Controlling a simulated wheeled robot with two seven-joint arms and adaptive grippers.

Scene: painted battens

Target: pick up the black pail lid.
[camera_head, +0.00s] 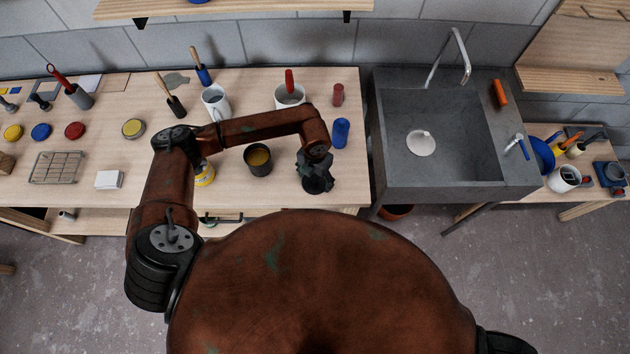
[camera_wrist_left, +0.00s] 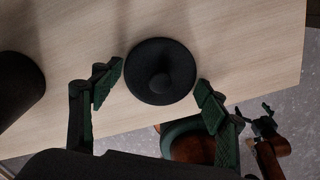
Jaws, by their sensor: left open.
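The black pail lid (camera_wrist_left: 161,72) lies flat on the wooden worktop, a round black disc with a knob in its middle. My left gripper (camera_wrist_left: 152,90) is open, with one finger at each side of the lid's near part; the lid shows between and just beyond the fingertips. I cannot tell how high the fingers are above the worktop.
A dark pail (camera_head: 258,160) stands just left of the gripper, and a blue cylinder (camera_head: 341,133) stands behind it to the right. A white pot (camera_head: 289,95) is farther back. The worktop (camera_head: 225,184) ends close in front. A grey sink (camera_head: 383,160) is to the right.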

